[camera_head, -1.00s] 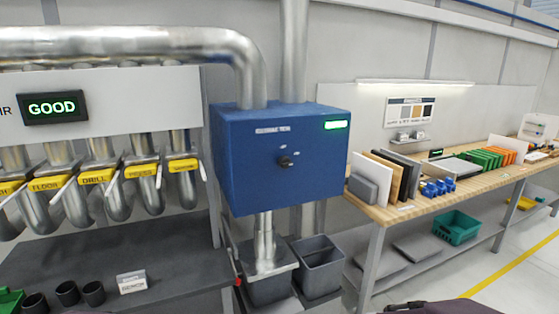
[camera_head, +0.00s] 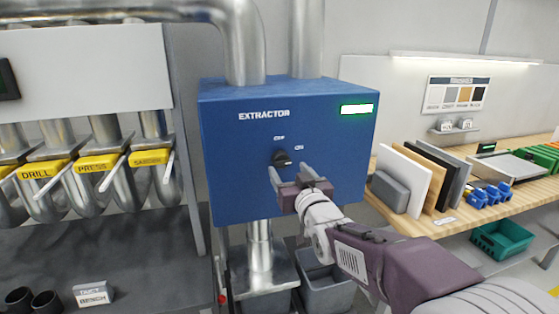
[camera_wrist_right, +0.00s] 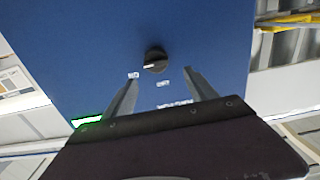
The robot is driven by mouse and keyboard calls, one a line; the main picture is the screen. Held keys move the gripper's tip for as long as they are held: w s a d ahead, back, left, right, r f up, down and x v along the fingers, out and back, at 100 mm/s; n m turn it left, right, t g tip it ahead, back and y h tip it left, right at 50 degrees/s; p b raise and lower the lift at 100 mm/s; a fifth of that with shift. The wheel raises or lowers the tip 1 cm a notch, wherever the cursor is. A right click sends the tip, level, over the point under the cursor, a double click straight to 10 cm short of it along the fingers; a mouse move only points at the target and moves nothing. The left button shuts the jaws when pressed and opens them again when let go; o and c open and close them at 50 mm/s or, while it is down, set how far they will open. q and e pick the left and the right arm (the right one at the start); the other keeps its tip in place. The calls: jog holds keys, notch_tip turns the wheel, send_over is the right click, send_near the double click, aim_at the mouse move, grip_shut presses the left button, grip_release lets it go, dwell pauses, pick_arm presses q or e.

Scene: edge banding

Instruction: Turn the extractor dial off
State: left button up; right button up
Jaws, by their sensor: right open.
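The extractor box (camera_head: 230,165) is blue, with a black round dial (camera_head: 282,158) on its front. OFF is printed above the dial and ON at its upper right. The dial's pale mark appears to point toward the ON side. My right gripper (camera_head: 289,172) is open and empty, its two fingers pointing at the box just below the dial. In the right wrist view, which is upside down, the dial (camera_wrist_right: 155,60) lies beyond the fingertips, roughly between them and apart from them. My left gripper is not in view.
A green display (camera_head: 357,109) is lit on the box's upper right. Metal ducts rise from its top, and one runs down below it. Yellow-labelled duct gates (camera_head: 97,162) are on the left. A wooden bench (camera_head: 460,215) with upright panels stands at right, grey bins (camera_head: 325,280) below.

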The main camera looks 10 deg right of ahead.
aim_at(283, 163)
jog(key=w, duration=0.2)
jog(key=w+p, duration=0.1)
jog(key=w, duration=0.3)
jog(key=shift+w+d+f, duration=0.3)
jog(key=shift+w, duration=0.05)
jog(key=shift+w+a+r, duration=0.15)
jog(key=shift+w+a, duration=0.1)
jog(key=shift+w, duration=0.3)
jog(key=shift+d, duration=0.1)
jog(key=shift+w, duration=0.1)
jog(key=c, duration=1.4)
